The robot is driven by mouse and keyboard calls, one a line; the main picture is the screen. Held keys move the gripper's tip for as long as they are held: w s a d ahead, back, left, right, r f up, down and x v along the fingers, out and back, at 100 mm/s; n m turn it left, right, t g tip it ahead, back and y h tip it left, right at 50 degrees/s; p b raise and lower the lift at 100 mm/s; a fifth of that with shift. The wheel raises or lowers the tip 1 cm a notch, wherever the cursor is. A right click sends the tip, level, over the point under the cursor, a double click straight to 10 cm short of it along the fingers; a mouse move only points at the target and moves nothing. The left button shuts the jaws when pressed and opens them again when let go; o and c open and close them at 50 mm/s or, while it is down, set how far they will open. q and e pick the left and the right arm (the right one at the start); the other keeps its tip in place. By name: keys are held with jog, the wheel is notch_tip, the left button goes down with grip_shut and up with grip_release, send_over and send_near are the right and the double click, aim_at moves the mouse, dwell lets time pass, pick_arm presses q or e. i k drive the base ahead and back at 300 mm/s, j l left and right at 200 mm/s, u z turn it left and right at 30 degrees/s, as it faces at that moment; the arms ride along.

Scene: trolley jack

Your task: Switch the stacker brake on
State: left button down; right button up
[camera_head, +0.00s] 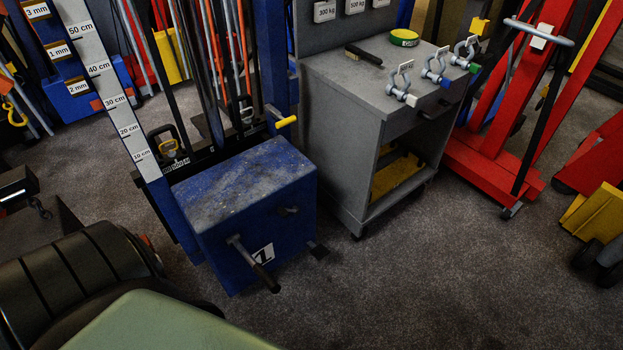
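The blue stacker (245,192) stands left of centre, with a scuffed, speckled top and a tall mast behind it. A crank with a black grip (263,275) sticks out of its front face. A short yellow-ended lever (285,121) juts from the mast just above the box. A small dark pedal-like part (318,250) shows low at its right front corner. I cannot tell which part is the brake, or its setting. Neither of my grippers is clearly visible.
A grey cart (393,85) with several shackles stands right of the stacker, close beside it. A red lifting frame (492,155) is farther right. A ruler-marked board (118,100) leans at left. Bare carpet lies in front. Dark and green shapes, perhaps mine, fill the lower left.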

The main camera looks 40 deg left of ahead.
aim_at(319, 252)
jog(key=i+l+u, duration=0.2)
jog(key=u, duration=0.15)
jog(key=i+l+u, duration=0.85)
jog(key=l+u, duration=0.15)
jog(key=i+l+u, duration=0.15)
jog(key=l+u, duration=0.2)
jog(key=l, duration=0.15)
jog(key=i+l+u, duration=0.1)
jog(key=l+u, duration=0.25)
jog(key=l, duration=0.15)
